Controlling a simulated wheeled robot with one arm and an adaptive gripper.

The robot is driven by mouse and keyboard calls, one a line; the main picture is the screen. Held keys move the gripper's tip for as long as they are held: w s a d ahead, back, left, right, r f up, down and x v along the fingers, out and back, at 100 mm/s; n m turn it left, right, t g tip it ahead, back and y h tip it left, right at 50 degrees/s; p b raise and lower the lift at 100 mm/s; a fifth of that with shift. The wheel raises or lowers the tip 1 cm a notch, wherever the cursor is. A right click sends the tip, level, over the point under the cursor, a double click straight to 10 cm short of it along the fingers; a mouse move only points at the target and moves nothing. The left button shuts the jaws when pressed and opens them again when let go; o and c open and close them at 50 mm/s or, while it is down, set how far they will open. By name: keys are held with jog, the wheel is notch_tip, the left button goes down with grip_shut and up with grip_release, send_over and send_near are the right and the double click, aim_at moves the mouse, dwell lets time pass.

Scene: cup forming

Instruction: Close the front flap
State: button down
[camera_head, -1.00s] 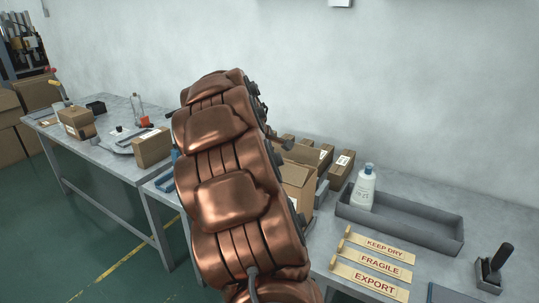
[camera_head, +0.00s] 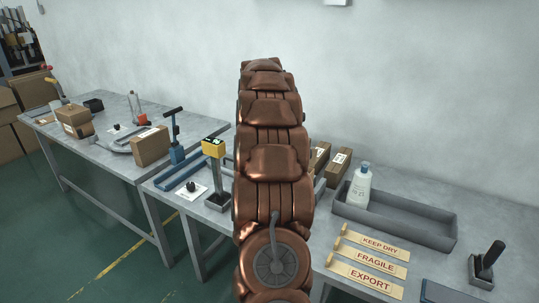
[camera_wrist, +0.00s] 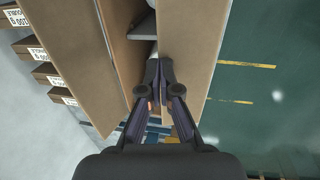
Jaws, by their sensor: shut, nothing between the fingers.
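In the wrist view an open carton fills the middle. A tan flap (camera_wrist: 198,55) stands on the floor side at right and looks like the front flap. Another wide flap (camera_wrist: 68,45) is at left, with a narrower cardboard panel (camera_wrist: 125,50) beside it. My gripper (camera_wrist: 158,68) is shut and empty, its fingertips over the gap between the panels and close to the right flap; I cannot tell whether they touch it. In the head view my arm hides the carton and my gripper.
Several labelled boxes (camera_wrist: 40,52) line the wall side. In the head view a grey tray (camera_head: 400,222) with a white bottle (camera_head: 360,188) and wooden signs (camera_head: 372,262) are right of my arm. A yellow-topped device (camera_head: 214,147) and a blue tool (camera_head: 176,150) are left.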

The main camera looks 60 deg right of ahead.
jog(key=shift+d+f+y, duration=0.15)
jog(key=shift+f+y, duration=0.2)
jog(key=shift+y, duration=0.05)
jog(key=shift+d+f+b, duration=0.2)
jog(key=shift+f+b, duration=0.1)
dwell(0.6)
jog(key=shift+a, duration=0.2)
jog(key=shift+a+r, duration=0.45)
jog(key=shift+a, duration=0.1)
notch_tip(320, 180, up, 4)
jog(key=shift+d+r+p, duration=0.1)
jog(key=shift+r+p, duration=0.15)
jog(key=shift+p, duration=0.45)
jog(key=shift+r+b, duration=0.5)
jog(key=shift+b, duration=0.05)
notch_tip(320, 180, up, 8)
jog(key=p, duration=0.1)
jog(key=shift+r+p, duration=0.15)
jog(key=shift+p, duration=0.2)
